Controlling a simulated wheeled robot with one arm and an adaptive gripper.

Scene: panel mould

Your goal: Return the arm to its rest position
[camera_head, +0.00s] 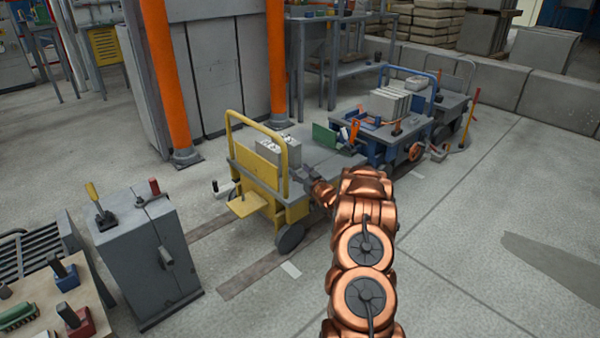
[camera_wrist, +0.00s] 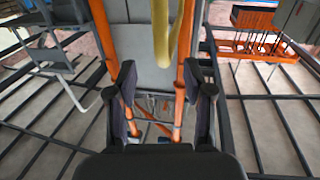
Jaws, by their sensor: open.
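My gripper shows in the wrist view (camera_wrist: 163,105) with its two dark fingers apart and nothing between them. In the head view my copper-coloured arm reaches up from the bottom centre towards the carts. Its end (camera_head: 308,180) is close to the yellow cart (camera_head: 268,185), by the right side of its yellow handle; whether they touch I cannot tell. In the wrist view a yellow bar (camera_wrist: 172,35), orange posts (camera_wrist: 188,90) and a grey panel lie beyond the fingers. The fingertips are too small to make out in the head view.
A blue cart (camera_head: 375,135) with grey slabs and tools stands behind the yellow one. A grey cabinet with levers (camera_head: 150,260) stands at the left. Orange posts (camera_head: 163,75) rise behind. Floor at the right (camera_head: 490,230) is clear.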

